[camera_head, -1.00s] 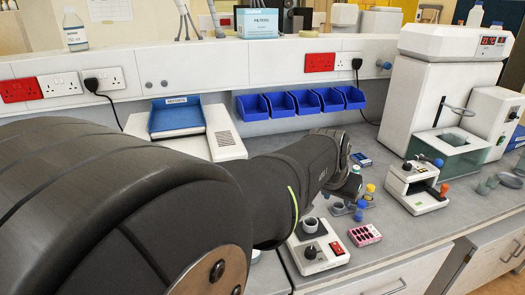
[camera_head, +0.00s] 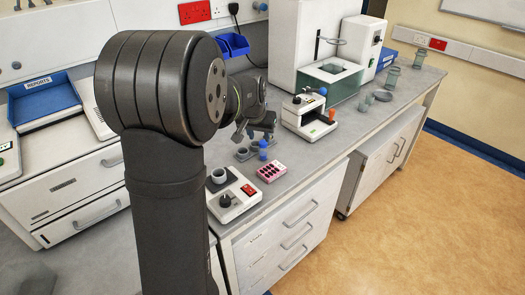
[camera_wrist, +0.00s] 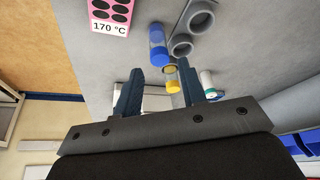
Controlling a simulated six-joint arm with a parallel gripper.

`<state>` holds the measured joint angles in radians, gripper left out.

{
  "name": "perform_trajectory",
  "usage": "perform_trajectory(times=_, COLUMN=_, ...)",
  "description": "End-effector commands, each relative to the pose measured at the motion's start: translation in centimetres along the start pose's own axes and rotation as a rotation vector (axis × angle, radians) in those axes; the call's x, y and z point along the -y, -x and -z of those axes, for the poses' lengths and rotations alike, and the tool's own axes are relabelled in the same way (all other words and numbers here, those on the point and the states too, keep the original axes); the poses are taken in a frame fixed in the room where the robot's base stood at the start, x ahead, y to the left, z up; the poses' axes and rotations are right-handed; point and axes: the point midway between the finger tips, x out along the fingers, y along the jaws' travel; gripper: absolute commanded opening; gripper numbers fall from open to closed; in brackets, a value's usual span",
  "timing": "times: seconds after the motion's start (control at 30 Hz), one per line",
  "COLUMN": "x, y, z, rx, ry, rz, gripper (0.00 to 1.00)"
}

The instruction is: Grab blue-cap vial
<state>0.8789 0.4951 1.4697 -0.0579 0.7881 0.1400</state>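The blue-cap vial (camera_head: 263,149) stands on the grey bench in the head view, beside grey ring holders (camera_head: 243,154). In the wrist view the blue-cap vial (camera_wrist: 158,45) shows just beyond the fingertips, between their lines. My gripper (camera_head: 255,136) is above and behind it in the head view. In the wrist view my gripper (camera_wrist: 160,68) has its two dark blue fingers apart, with nothing held. A yellow-cap vial (camera_wrist: 172,78) shows near the right finger. A green-and-white capped vial (camera_wrist: 208,88) is right of that finger.
A pink block (camera_head: 271,171) and a white device with a knob (camera_head: 234,197) are at the bench front. A small white instrument (camera_head: 309,116) and a large white bath machine (camera_head: 325,60) stand to the right. Grey holders (camera_wrist: 190,25) sit beside the vials.

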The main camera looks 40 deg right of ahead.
Motion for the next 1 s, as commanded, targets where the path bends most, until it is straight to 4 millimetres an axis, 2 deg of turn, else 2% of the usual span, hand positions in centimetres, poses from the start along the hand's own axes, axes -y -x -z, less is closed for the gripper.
perform_trajectory(times=0.1, x=0.0, y=-2.4, z=-0.1, rx=0.003, ry=0.0, rz=0.0, gripper=0.38)
perform_trajectory(times=0.43, x=-0.1, y=-5.0, z=0.0, rx=0.0, ry=0.0, rz=0.0, gripper=0.38)
perform_trajectory(times=0.7, x=-0.3, y=-8.7, z=0.1, rx=0.0, ry=0.0, rz=0.0, gripper=0.38)
perform_trajectory(times=1.0, x=-0.3, y=-9.3, z=0.1, rx=-0.002, ry=0.0, rz=0.0, gripper=0.38)
